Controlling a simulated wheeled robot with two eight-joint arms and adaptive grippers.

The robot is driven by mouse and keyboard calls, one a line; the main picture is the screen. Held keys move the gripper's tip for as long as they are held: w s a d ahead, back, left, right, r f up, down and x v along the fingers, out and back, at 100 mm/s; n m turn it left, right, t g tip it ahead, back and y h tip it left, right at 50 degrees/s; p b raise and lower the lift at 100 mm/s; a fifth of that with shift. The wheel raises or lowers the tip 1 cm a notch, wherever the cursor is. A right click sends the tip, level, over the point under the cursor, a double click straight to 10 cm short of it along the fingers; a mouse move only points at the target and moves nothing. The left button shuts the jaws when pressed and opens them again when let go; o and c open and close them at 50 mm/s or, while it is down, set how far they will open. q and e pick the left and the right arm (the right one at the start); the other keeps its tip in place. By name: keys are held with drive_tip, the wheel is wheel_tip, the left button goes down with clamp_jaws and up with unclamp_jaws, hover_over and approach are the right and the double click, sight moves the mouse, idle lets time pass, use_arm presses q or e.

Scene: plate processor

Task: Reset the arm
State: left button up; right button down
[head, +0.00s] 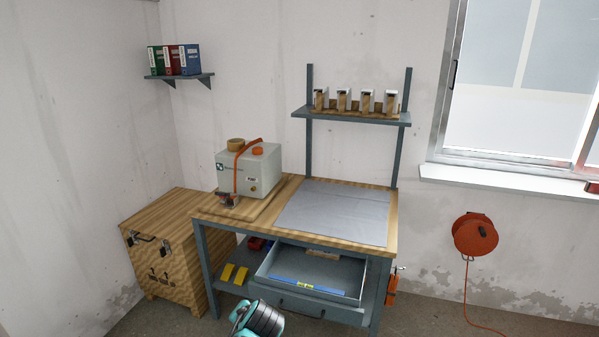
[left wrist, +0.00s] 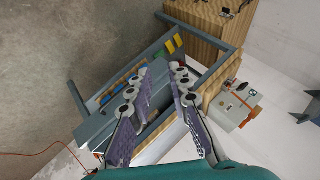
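My left arm (head: 258,318) shows as a teal and black part at the bottom edge of the head view, in front of the workbench. Its fingers are not seen there. In the left wrist view my left gripper (left wrist: 167,75) has its two padded fingers apart with nothing between them. The bench and its open drawer lie beyond them, seen tilted. My right gripper is in neither view.
The workbench (head: 392,235) carries a grey machine (head: 235,175) with an orange hose and a grey mat (head: 335,213). Its drawer (head: 352,282) is pulled out and holds a blue level (head: 290,284). A wooden crate (head: 165,240) stands left. An orange cable reel (head: 475,236) hangs right.

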use_arm(q)
drive_tip(key=s+a+n+h, duration=0.1)
drive_tip(key=s+n+h, duration=0.1)
drive_tip(key=s, duration=0.7)
drive_tip(key=s+a+r+n+h, duration=0.1)
drive_tip(key=s+n, duration=0.3)
drive_tip(key=s, duration=0.6)
drive_tip(key=shift+s+a+h, duration=0.25)
drive_tip(key=shift+a+h, duration=0.25)
drive_tip(key=shift+a, duration=0.2)
